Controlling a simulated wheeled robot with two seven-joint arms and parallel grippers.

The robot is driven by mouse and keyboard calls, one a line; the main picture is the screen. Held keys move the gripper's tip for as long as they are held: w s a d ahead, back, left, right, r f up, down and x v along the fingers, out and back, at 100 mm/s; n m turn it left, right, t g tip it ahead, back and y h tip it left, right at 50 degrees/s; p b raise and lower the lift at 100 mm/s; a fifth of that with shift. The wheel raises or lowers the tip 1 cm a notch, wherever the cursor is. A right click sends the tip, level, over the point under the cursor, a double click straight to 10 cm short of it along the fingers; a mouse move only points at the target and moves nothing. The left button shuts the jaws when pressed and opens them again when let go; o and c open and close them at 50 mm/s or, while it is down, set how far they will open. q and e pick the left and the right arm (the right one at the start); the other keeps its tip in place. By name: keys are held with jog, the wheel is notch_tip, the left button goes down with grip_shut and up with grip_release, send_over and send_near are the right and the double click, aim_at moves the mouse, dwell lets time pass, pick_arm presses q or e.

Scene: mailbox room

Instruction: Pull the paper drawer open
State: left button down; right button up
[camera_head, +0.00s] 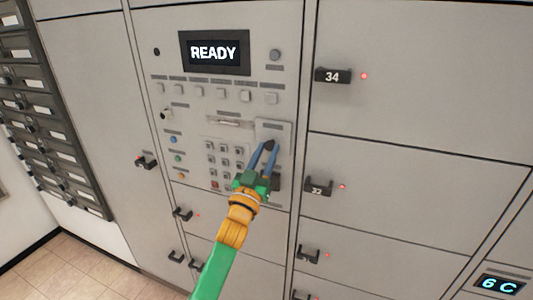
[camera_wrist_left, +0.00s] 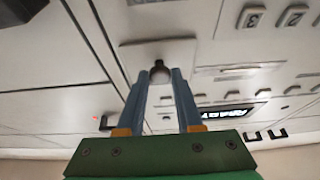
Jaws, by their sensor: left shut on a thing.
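The paper drawer (camera_head: 275,129) appears to be the small light-grey plate to the right of the keypad on the machine's front. It also shows in the left wrist view (camera_wrist_left: 137,52), where its face looks close to flush with the panel. A dark round knob (camera_wrist_left: 158,67) sticks out of it. My left gripper (camera_head: 269,147) reaches up from below, its blue fingers shut on this knob at the fingertips. The fingers hide part of the knob and the lower plate. My right gripper is in neither view.
Above is a black display (camera_head: 213,52) reading READY. The keypad (camera_head: 223,161) sits just left of my gripper. Locker doors with black handles, such as number 34 (camera_head: 332,76), stand to the right. Dark mailboxes (camera_head: 32,100) line the left wall.

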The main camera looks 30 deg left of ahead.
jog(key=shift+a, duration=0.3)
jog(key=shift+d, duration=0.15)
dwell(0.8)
